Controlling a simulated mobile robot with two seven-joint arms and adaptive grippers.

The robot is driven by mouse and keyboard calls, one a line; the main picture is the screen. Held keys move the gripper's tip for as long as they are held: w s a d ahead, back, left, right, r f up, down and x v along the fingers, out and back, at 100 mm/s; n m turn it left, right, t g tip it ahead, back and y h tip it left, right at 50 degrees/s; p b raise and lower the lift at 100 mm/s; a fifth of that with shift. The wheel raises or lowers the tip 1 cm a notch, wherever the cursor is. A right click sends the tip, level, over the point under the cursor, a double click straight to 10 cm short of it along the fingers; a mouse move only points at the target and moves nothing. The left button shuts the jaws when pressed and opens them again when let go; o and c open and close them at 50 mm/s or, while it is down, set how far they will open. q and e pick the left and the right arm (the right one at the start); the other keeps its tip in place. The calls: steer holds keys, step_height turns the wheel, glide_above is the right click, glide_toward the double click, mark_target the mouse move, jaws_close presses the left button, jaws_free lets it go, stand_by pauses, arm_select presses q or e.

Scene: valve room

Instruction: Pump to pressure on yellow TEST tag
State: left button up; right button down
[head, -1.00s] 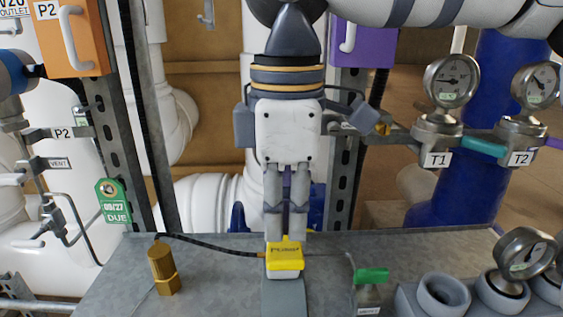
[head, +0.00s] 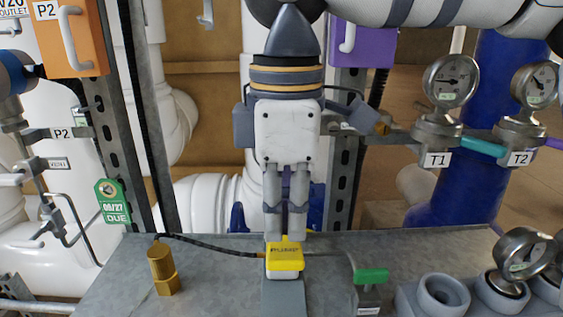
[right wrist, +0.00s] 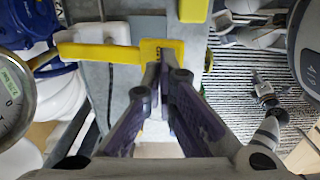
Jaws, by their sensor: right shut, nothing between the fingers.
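My right gripper (head: 286,237) points straight down in the middle of the head view. Its fingers are shut with nothing between them. The tips are at the top of a yellow block (head: 285,260) with dark lettering, which stands on a grey base on the bench. In the right wrist view the closed fingers (right wrist: 163,75) meet a yellow piece (right wrist: 175,45); I cannot tell whether they touch it. A gauge (head: 526,253) stands at the lower right; its reading is too small to tell. I cannot make out a yellow TEST tag. My left gripper is not in view.
A green-handled valve (head: 371,275) stands right of the block. A brass fitting (head: 163,268) with a black hose stands left. Gauges T1 (head: 451,80) and T2 (head: 536,85) are behind at right.

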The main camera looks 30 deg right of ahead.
mark_target(285, 250)
steer(key=shift+f, duration=0.1)
